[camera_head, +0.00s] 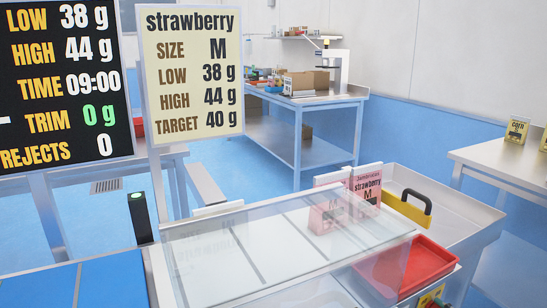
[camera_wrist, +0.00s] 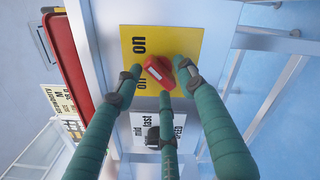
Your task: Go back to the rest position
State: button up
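In the wrist view, my gripper (camera_wrist: 158,80) has three green fingers spread around a red rotary knob (camera_wrist: 158,74). The fingers stand apart, with nothing held between them. The knob sits on a yellow plate (camera_wrist: 185,42) marked "on"; its other word is partly covered. A white plate (camera_wrist: 143,130) with words such as "mid" and "fast" and a black knob (camera_wrist: 152,137) lies beside it, partly behind the fingers.
A red tray (camera_head: 408,265) sits beside the glass-topped machine (camera_head: 270,245). Display boards (camera_head: 192,70) are at left. A side table (camera_head: 500,165) with corn pouches (camera_head: 517,129) is at right.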

jog(key=v, duration=1.2)
jog(key=w+a+n+b, duration=0.4)
jog(key=w+n+b, duration=0.5)
jog(key=w+n, duration=0.2)
jog(key=shift+f+n+b, duration=0.4)
jog(key=shift+f+n, duration=0.05)
jog(key=shift+n, duration=0.95)
jog(key=shift+w, duration=0.1)
